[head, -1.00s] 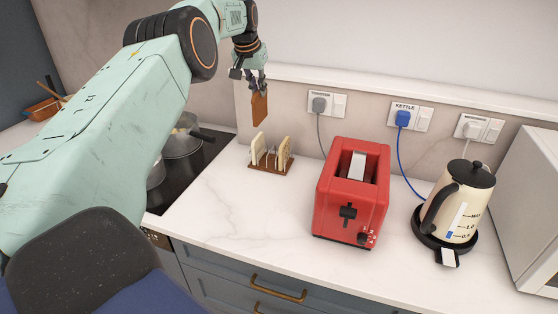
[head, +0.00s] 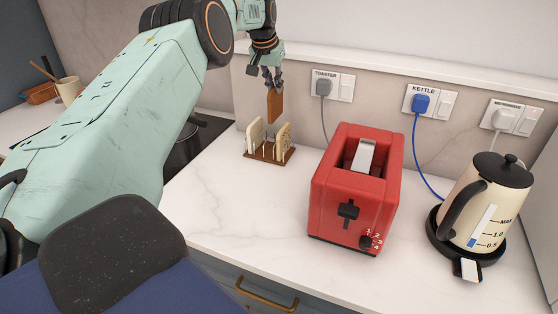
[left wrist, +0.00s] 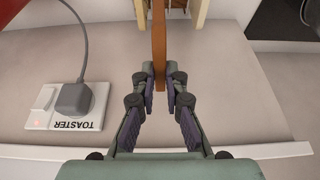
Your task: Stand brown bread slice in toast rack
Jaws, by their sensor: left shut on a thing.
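A brown bread slice (head: 275,104) hangs upright in my left gripper (head: 272,86), which is shut on its upper part. In the left wrist view the slice (left wrist: 158,40) shows edge-on between the fingertips of my left gripper (left wrist: 160,76). The wooden toast rack (head: 266,155) stands on the worktop just below the slice. Pale bread slices (head: 255,133) stand in the rack at its left and right, with a gap between them. The slice's lower end is close above the rack; I cannot tell whether it touches. My right gripper is not in view.
A red toaster (head: 352,200) stands right of the rack, and a cream kettle (head: 478,200) stands farther right. Wall sockets with plugs (head: 324,86) are behind. A dark hob (head: 208,130) lies to the left. The worktop in front of the rack is clear.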

